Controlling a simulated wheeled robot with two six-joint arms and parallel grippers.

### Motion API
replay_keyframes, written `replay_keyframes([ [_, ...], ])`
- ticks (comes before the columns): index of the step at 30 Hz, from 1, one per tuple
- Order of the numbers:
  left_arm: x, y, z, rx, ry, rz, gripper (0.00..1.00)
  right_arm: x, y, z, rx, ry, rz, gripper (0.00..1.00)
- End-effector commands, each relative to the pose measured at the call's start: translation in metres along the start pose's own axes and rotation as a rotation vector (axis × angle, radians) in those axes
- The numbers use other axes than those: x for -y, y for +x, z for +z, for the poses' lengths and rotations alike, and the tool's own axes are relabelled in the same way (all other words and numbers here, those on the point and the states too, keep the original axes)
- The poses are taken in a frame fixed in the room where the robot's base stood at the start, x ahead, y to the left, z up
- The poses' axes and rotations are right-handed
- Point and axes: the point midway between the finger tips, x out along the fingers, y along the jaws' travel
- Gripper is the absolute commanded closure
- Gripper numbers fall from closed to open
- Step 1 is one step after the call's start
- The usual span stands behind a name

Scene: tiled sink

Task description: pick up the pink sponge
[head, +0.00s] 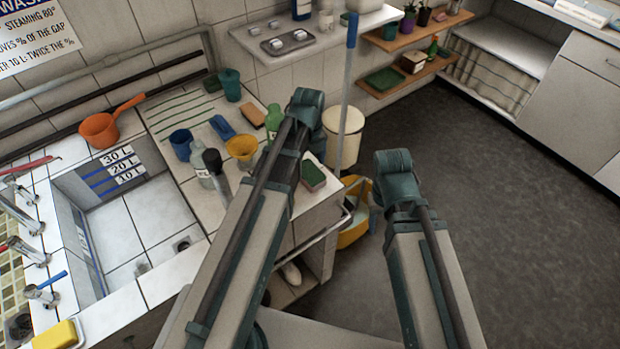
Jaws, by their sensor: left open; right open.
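A sponge (312,176) with a dark green top and a pinkish-red lower side lies at the right end of the tiled counter, close to its edge. It is the closest match to a pink sponge, though little of its pink shows. My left arm passes just left of it, with a joint above and behind it in the picture. My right arm stands to its right, over the floor. Neither gripper shows; only upper arm links and joints are visible.
Left of my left arm, the counter (190,142) holds an orange sponge (254,117), a yellow funnel (241,147), a blue cup (181,143) and bottles. A yellow bucket (354,232) is below right. Floor (500,200) at right is clear.

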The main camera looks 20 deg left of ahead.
Motion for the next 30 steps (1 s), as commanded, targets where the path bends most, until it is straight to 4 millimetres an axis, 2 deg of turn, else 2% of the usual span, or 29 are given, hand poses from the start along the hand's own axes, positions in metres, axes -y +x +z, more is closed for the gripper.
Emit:
replay_keyframes([
  [1,0.0,0.013,0.002,0.0,-0.001,0.0,0.0,0.001,0.013,-0.001,0.0,0.0,0.0,0.5],
  [7,0.0,0.036,0.003,0.0,0.0,0.0,0.0,0.003,0.036,-0.002,0.0,0.0,0.0,0.5],
  [17,0.0,0.037,0.003,0.0,0.0,-0.001,0.02,0.004,0.036,-0.002,0.0,0.0,0.0,0.5],
  [30,0.0,0.037,0.003,0.0,0.0,-0.001,0.8,0.004,0.036,-0.002,0.0,0.0,0.0,0.5],
])
